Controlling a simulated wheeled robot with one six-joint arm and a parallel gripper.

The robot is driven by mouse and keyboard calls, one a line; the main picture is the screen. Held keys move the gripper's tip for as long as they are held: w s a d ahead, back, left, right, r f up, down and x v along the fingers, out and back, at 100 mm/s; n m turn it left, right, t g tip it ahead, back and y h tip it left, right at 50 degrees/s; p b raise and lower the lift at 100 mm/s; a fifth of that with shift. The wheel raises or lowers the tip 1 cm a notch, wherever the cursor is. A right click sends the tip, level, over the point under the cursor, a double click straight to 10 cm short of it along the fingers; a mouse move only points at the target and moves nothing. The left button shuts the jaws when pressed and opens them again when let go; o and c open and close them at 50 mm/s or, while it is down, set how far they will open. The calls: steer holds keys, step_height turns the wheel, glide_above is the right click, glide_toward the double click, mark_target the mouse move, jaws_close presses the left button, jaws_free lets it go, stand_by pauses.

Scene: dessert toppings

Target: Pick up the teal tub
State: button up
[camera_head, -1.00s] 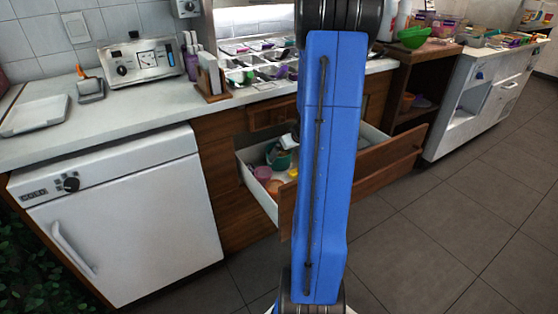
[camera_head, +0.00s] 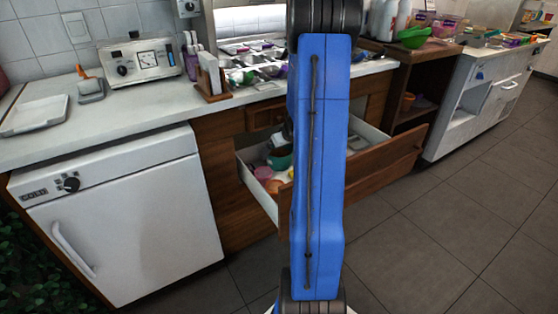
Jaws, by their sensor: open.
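The teal tub (camera_head: 280,160) sits in the open drawer, near its left side and left of my blue arm link. A small dark part of my gripper (camera_head: 287,132) seems to show just above the tub at the arm's edge. The arm hides most of the gripper, so its fingers are not clear. It is open. I cannot tell whether it touches the tub.
The pulled-out drawer (camera_head: 258,193) also holds a pink cup (camera_head: 263,173) and an orange piece (camera_head: 274,186). The counter (camera_head: 150,105) is above, with a topping rack. A white appliance (camera_head: 120,220) stands left. The floor at right is clear.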

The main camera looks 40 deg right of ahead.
steer(key=c, duration=1.4)
